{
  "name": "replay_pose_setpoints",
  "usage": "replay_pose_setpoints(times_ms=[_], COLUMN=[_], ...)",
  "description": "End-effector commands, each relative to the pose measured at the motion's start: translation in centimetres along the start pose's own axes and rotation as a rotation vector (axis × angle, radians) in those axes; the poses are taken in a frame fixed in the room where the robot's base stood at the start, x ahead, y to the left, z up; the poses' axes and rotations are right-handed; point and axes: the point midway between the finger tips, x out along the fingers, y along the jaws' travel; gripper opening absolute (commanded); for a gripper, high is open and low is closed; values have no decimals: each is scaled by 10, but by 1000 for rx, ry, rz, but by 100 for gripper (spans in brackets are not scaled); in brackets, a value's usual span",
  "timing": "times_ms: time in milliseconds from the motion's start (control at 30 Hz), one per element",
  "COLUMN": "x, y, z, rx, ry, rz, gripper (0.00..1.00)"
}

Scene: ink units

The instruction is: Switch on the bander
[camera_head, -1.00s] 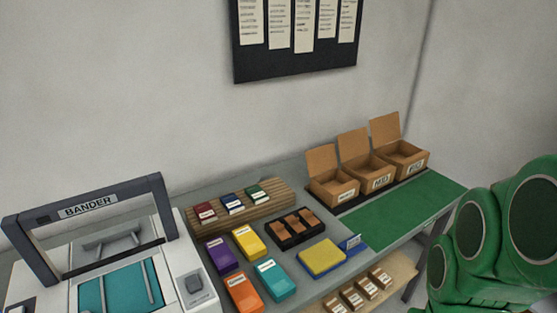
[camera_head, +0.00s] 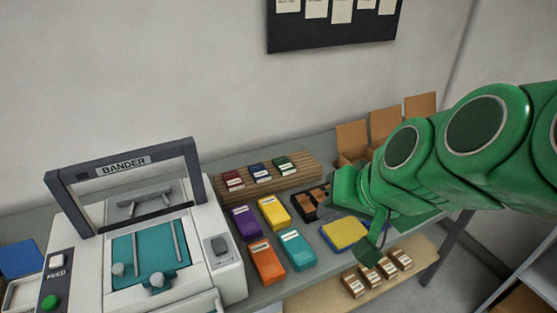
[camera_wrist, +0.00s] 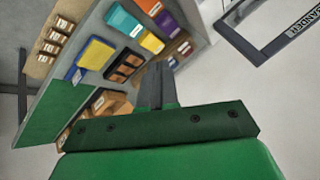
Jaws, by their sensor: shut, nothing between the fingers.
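The bander (camera_head: 125,250) stands at the left of the head view, a white machine with a dark arch labelled BANDER and a teal bed. A green button (camera_head: 50,302) and a white switch (camera_head: 57,261) sit on its dark left panel. A grey square button (camera_head: 219,246) is on its right side. In the wrist view, part of the dark arch (camera_wrist: 272,48) shows at the upper right. My gripper (camera_head: 370,254) is over the right part of the bench, well right of the bander. Its fingers (camera_wrist: 158,82) are shut and empty in the wrist view.
Purple, yellow, orange and teal boxes (camera_head: 266,262) lie right of the bander. A ribbed rack (camera_head: 225,185) with three small packs is behind them. A yellow pad (camera_head: 342,235) and a dark tray (camera_head: 310,214) lie near my gripper. Open cartons (camera_head: 352,137) stand at the back.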

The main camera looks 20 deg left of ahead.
Motion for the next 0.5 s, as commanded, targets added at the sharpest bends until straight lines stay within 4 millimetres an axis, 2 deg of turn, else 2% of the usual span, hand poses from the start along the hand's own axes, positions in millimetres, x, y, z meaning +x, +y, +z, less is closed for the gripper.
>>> replay_pose_setpoints(times_ms=[33, 200, 500], x=[-1, -12, -46], y=[-17, -70, -148], z=[-11, -52, -114], rx=[-12, -22, 27], ry=[35, 166, 367], rz=[-40, -174, -384], gripper=[0, 0, 0])
